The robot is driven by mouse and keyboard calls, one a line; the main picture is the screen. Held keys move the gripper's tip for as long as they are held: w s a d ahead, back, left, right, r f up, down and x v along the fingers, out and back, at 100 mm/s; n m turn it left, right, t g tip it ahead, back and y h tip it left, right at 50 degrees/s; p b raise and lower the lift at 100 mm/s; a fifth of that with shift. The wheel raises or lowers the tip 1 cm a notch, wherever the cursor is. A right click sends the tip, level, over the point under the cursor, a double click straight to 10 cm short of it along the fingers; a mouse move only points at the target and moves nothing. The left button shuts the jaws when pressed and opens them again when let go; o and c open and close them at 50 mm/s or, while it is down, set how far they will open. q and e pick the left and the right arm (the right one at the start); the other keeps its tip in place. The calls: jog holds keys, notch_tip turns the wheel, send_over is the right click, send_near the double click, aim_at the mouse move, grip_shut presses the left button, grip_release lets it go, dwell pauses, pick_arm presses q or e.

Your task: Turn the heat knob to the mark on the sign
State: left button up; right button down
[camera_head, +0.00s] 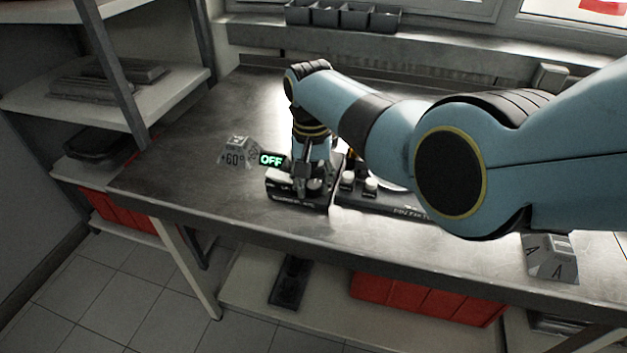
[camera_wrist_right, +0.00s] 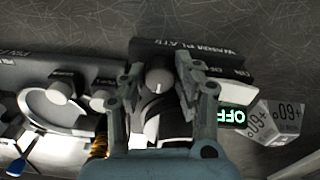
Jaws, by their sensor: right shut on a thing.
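The heat knob (camera_wrist_right: 158,80) is a rounded grey knob on the front of a dark warmer plate (camera_head: 297,200). My right gripper (camera_head: 307,180) reaches down over the plate. In the wrist view, the fingers of my right gripper (camera_wrist_right: 160,75) stand on either side of the knob, shut on it. My left gripper is not in view.
A second dark device (camera_head: 385,203) with white knobs (camera_head: 370,186) stands just right of the plate. Another lettered block (camera_head: 550,258) sits near the bench's front right. Dark bins (camera_head: 343,15) line the back ledge. The bench (camera_head: 190,160) is clear at left.

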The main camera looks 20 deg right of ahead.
aim_at(313, 184)
dwell(0.3)
jog(key=c, duration=1)
grip_release()
jog(key=shift+o, duration=0.2)
jog(key=shift+r, duration=0.1)
jog(key=shift+w+r, duration=0.1)
jog(key=shift+r, duration=3.85)
